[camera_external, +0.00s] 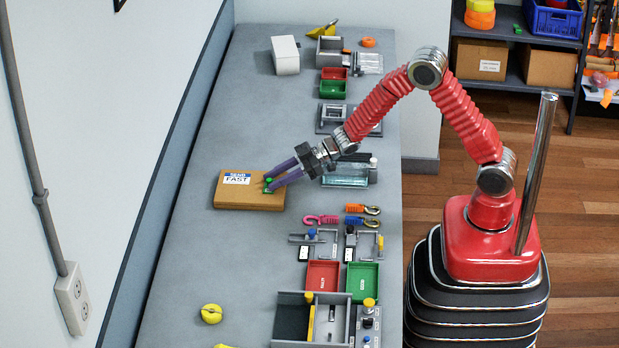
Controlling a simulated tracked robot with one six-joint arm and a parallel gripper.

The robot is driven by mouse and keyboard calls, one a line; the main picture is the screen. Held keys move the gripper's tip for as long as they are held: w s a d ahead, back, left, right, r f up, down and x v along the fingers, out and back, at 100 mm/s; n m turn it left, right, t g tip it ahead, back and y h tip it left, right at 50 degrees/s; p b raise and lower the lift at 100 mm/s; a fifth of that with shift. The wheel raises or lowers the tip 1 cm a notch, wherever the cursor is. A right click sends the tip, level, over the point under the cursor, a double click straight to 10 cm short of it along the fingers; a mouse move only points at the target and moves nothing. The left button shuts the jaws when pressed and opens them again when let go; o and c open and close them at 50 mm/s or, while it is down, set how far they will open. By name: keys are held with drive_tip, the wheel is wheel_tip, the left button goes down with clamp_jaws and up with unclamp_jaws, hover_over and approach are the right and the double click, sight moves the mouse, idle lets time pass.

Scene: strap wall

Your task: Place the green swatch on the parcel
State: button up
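The parcel (235,198) is a flat brown box lying on the grey bench, with a blue and white label reading "FAST" on its top. The small green swatch (267,186) shows at the tips of my purple fingers, over the right part of the parcel's top. My gripper (268,182) reaches in from the right, its fingers a little apart with the green between them. I cannot tell whether they grip the swatch or whether it rests on the parcel. The fingers partly hide it.
A glass-like block (345,176) stands right of the parcel, under my arm. Pink (321,220) and orange hooks lie nearer, by red (322,274) and green trays (362,281). A white box (285,55) stands at the far end. The bench left of the parcel is clear.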

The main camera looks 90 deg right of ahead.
drive_tip(key=shift+r, duration=0.1)
drive_tip(key=shift+s+d+r, duration=0.1)
drive_tip(key=shift+s, duration=0.1)
drive_tip(key=v, duration=1.1)
drive_tip(key=shift+s+r, duration=0.2)
drive_tip(key=shift+s, duration=0.05)
drive_tip(key=shift+r, duration=0.1)
drive_tip(key=s+d+r+m+g+h, duration=0.2)
drive_tip(key=s+r+m+h, duration=0.2)
drive_tip(key=s+r+h, duration=0.65)
drive_tip(key=s+a+g+y, duration=0.1)
drive_tip(key=s+a, duration=0.2)
drive_tip(key=s, duration=0.4)
drive_tip(key=s+a+r+g+y, duration=0.1)
drive_tip(key=s+a+g+y, duration=0.1)
drive_tip(key=s+a, duration=0.2)
drive_tip(key=s+a+r+g+y, duration=0.1)
drive_tip(key=s+a, duration=0.3)
drive_tip(key=s, duration=0.5)
drive_tip(key=shift+s+a+m+g+y, duration=0.25)
drive_tip(key=shift+s+m+g+y, duration=0.05)
drive_tip(key=shift+g+y, duration=0.25)
